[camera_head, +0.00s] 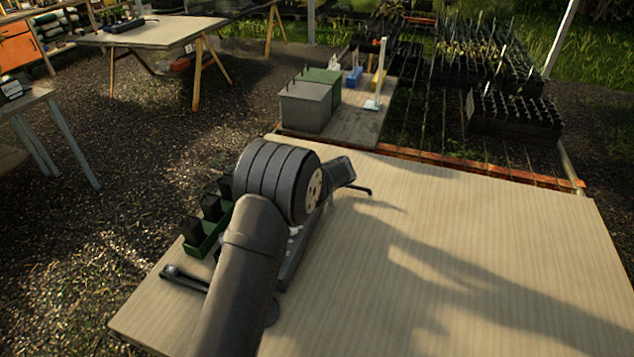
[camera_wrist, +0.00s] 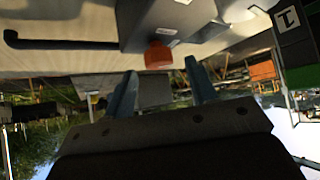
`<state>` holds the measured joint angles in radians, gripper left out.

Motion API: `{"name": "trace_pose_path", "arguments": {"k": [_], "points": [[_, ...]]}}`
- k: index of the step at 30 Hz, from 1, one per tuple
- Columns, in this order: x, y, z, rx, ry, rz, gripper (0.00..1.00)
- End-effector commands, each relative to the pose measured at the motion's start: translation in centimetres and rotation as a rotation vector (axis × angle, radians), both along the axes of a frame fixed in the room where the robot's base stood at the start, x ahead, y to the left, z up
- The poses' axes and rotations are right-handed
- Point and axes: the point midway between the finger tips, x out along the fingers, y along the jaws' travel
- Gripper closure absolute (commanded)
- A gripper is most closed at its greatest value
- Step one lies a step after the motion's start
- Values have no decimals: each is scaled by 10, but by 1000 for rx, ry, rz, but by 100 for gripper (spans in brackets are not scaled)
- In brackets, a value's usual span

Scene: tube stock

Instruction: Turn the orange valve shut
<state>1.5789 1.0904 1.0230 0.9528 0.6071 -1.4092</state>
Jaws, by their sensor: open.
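The orange valve (camera_wrist: 158,56) is a small knob under a grey box (camera_wrist: 165,22) in the wrist view, which looks upside down. My gripper (camera_wrist: 162,84) is open, with one blue-grey finger on each side below the knob in the picture. The fingertips are near the knob; I cannot tell whether they touch it. Nothing shows between the fingers except background. In the head view my arm covers the valve and most of the grey box (camera_head: 293,262), and I cannot make out the fingers there.
A black bent pipe (camera_wrist: 70,44) sticks out from the box. A green tray (camera_head: 207,240) with black pots stands beside my arm at the table's left edge. The right side of the wooden table (camera_head: 500,250) is clear. Grey and green bins (camera_head: 306,105) stand beyond the far edge.

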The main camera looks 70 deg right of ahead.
Motion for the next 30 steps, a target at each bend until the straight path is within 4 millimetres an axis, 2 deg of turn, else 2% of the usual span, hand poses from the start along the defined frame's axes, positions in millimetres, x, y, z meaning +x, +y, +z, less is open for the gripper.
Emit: {"name": "trace_pose_path", "arguments": {"k": [6, 15, 16, 21, 23, 30], "points": [[8, -9, -12, -1, 1, 1, 48], [9, -10, -13, 0, 1, 1, 48], [9, -10, -13, 0, 1, 1, 50], [9, -10, -13, 0, 1, 1, 83], [9, -10, -13, 0, 1, 1, 93], [10, -9, -13, 1, 2, -53, 92]]}}
